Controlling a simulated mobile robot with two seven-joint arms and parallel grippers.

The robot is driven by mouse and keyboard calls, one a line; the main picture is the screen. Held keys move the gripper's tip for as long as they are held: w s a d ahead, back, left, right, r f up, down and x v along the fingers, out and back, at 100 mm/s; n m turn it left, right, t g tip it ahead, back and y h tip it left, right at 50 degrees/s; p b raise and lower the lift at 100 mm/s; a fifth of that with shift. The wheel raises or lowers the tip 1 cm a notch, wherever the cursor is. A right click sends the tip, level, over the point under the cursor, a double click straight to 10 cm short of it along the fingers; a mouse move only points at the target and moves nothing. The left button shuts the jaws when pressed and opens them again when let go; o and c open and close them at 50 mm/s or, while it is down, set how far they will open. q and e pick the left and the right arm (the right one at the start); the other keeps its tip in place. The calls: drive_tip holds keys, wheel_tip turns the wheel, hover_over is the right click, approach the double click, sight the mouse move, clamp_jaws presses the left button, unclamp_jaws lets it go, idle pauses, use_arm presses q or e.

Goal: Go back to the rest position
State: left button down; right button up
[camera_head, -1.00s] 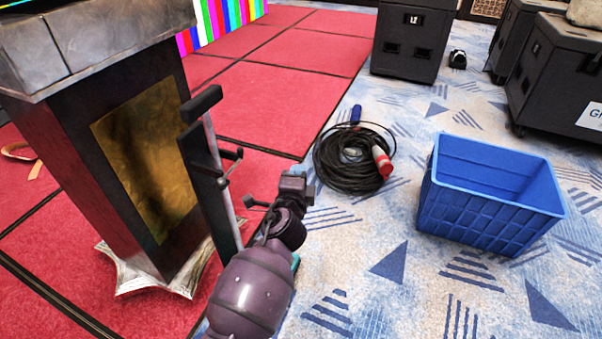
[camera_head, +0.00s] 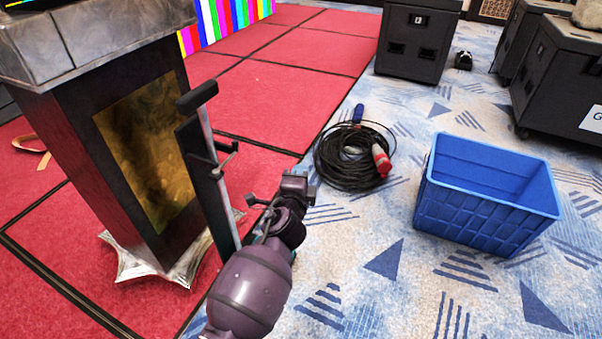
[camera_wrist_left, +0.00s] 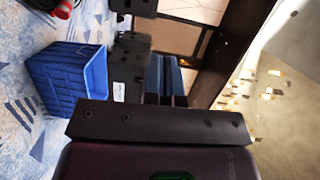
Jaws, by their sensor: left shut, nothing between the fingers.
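My left arm is purple and comes up from the bottom of the head view. My left gripper (camera_head: 300,173) is at its far end, seen from behind, above the edge between red and blue carpet. It is shut and empty, and its fingertips are small and hard to make out. In the left wrist view a dark bar of the gripper (camera_wrist_left: 160,125) crosses the lower part of the picture with nothing held. My right gripper is not in view.
A lectern (camera_head: 80,150) and a black upright post (camera_head: 205,170) stand left of my arm. A coiled black cable (camera_head: 345,170) lies ahead. A blue crate (camera_head: 470,215) stands on the right, with black cases (camera_head: 415,45) behind. The carpet between arm and crate is clear.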

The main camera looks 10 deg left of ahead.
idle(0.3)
use_arm(q)
drive_tip(key=s+a+r+n+g+p, duration=0.1)
drive_tip(key=s+a+n+p, duration=0.25)
drive_tip(key=s, duration=0.45)
drive_tip(key=s+a+r+n+g+y+p, duration=0.1)
drive_tip(key=s+a+n+p, duration=0.1)
drive_tip(key=s+a+p, duration=0.45)
drive_tip(key=s+a+n+g+p, duration=0.1)
drive_tip(key=s+a+n, duration=0.2)
drive_tip(key=s, duration=0.7)
drive_tip(key=s+a+r+n+g+p, duration=0.2)
drive_tip(key=s+n+p, duration=0.2)
drive_tip(key=s, duration=1)
drive_tip(key=s+a+r+n+g+p, duration=0.1)
drive_tip(key=s+a+r+n+p, duration=0.1)
drive_tip(key=s, duration=1.2)
drive_tip(key=r+n+p, duration=0.1)
drive_tip(key=n+p, duration=0.1)
drive_tip(key=p, duration=0.1)
drive_tip(key=shift+a+r+g+h, duration=0.2)
drive_tip(key=shift+a+g+h, duration=0.1)
drive_tip(key=shift+g, duration=0.1)
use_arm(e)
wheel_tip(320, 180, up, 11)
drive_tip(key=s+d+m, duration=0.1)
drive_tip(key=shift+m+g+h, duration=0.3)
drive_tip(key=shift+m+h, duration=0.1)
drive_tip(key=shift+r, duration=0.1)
